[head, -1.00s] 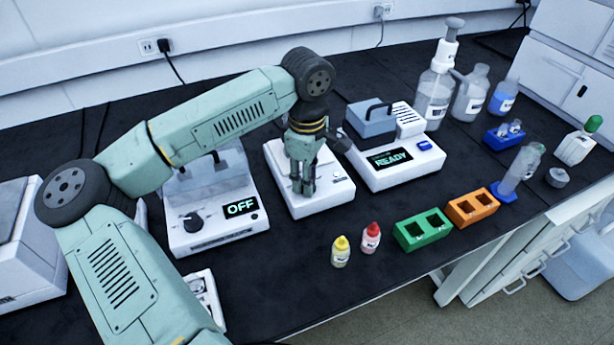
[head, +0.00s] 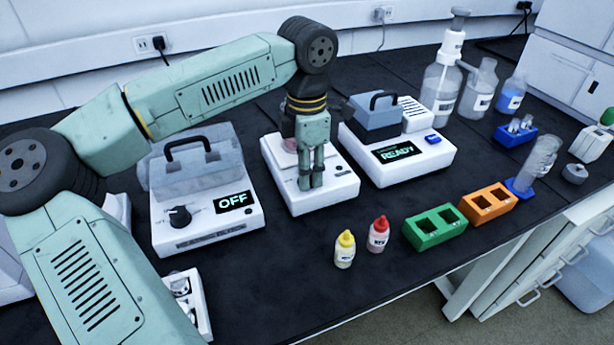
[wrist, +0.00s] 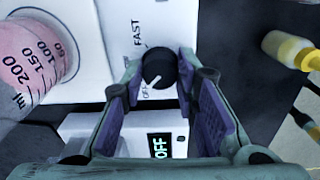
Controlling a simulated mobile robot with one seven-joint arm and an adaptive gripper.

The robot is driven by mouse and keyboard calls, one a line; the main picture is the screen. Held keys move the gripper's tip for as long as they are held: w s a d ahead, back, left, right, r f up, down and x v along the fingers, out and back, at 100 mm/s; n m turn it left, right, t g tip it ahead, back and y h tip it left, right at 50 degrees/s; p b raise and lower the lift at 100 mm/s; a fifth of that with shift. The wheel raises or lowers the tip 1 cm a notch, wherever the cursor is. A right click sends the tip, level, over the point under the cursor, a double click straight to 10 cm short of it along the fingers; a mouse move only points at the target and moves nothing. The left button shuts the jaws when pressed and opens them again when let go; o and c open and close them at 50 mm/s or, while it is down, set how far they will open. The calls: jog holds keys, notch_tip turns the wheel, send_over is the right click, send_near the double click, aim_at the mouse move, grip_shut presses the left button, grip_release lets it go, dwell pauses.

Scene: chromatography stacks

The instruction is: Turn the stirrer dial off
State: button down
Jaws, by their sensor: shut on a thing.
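The stirrer (head: 335,195) is a white box in the middle of the bench, with a beaker of pink liquid (wrist: 35,55) on it. Its black dial (wrist: 158,68) shows in the wrist view between my fingertips, with printed marks "FAST" and "OFF" beside it. The dial's white pointer line points down-left, towards the "OFF" mark. My gripper (head: 311,184) points down at the stirrer's front and is shut on the dial; it also shows in the wrist view (wrist: 159,72). In the head view my fingers hide the dial.
Left stands a white device (head: 190,235) with its own knob and a display reading "OFF". Right is a device (head: 425,160) reading "READY". A yellow-capped bottle (head: 344,250), a red-capped bottle (head: 378,236), a green rack (head: 435,229) and an orange rack (head: 488,203) stand in front.

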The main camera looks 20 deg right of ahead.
jog(key=shift+n+b, duration=0.65)
jog(key=shift+n, duration=0.75)
jog(key=c, duration=1.2)
grip_release()
jog(key=shift+c, duration=0.2)
notch_tip(320, 180, up, 12)
